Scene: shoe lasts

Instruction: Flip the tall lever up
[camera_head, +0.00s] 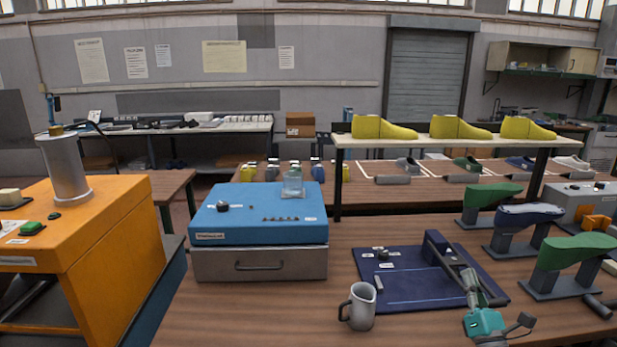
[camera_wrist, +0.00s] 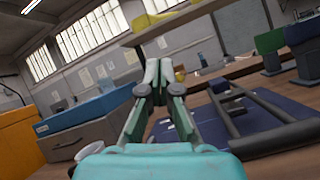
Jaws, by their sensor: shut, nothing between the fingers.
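A navy board (camera_head: 405,297) lies on the bench and also shows in the wrist view (camera_wrist: 285,100). On it stands a dark hinged-looking frame (camera_head: 436,246) with a long bar sloping to the front right; it is also in the wrist view (camera_wrist: 262,106). Small fittings (camera_head: 382,254) and a short grey piece (camera_head: 378,283) sit on the board's left part. I cannot tell for sure which part is the tall lever. My teal gripper (camera_head: 468,279) is over the board's right part, partly covering the bar. Its fingertips (camera_wrist: 156,68) are together and empty.
A grey jug (camera_head: 360,306) stands left of the board's front. A blue-topped box (camera_head: 262,264) is further left. Shoe lasts on stands (camera_head: 560,268) are close on the right. A raised shelf (camera_head: 450,142) with yellow lasts stands behind. Bare bench shows at the front left.

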